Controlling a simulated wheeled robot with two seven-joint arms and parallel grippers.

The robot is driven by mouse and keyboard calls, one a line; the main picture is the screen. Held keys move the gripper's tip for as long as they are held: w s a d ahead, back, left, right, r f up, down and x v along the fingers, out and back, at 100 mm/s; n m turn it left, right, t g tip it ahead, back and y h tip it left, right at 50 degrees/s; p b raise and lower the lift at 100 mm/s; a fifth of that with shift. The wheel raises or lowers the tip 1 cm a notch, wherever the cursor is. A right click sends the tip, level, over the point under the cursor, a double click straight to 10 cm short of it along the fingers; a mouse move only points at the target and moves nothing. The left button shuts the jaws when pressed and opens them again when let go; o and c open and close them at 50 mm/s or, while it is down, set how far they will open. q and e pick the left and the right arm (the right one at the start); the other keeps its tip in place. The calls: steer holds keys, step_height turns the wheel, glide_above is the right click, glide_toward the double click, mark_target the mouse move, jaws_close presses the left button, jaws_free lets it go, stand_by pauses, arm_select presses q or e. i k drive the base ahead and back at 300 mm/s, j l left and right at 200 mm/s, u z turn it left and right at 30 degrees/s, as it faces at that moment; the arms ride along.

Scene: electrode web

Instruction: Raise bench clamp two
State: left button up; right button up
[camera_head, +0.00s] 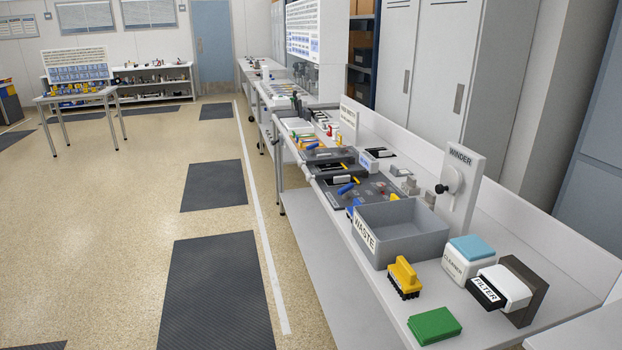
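Dark flat plates lie along the bench, with small handles on them: a blue handle (348,187) on the nearer plate (378,194), and a yellow handle (344,167) on the plate behind it. Another blue handle (312,146) is farther back. These look like clamp parts, but I cannot tell which is bench clamp two or whether any is raised. Neither of my grippers is in view.
On the bench (398,290) stand a grey WASTE bin (408,222), a WINDER post (461,190), a yellow brush (404,276), a green pad (434,325), a CLEANER box (467,262) and a FILTER block (507,287). The floor left of the bench is clear, with dark mats (217,290).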

mark_target(328, 175)
steer(key=i+j+z, duration=0.35)
steer(key=i+j, duration=0.5)
steer(key=i, duration=0.3)
steer(key=i+j+z, duration=0.35)
steer(key=i+j, duration=0.7)
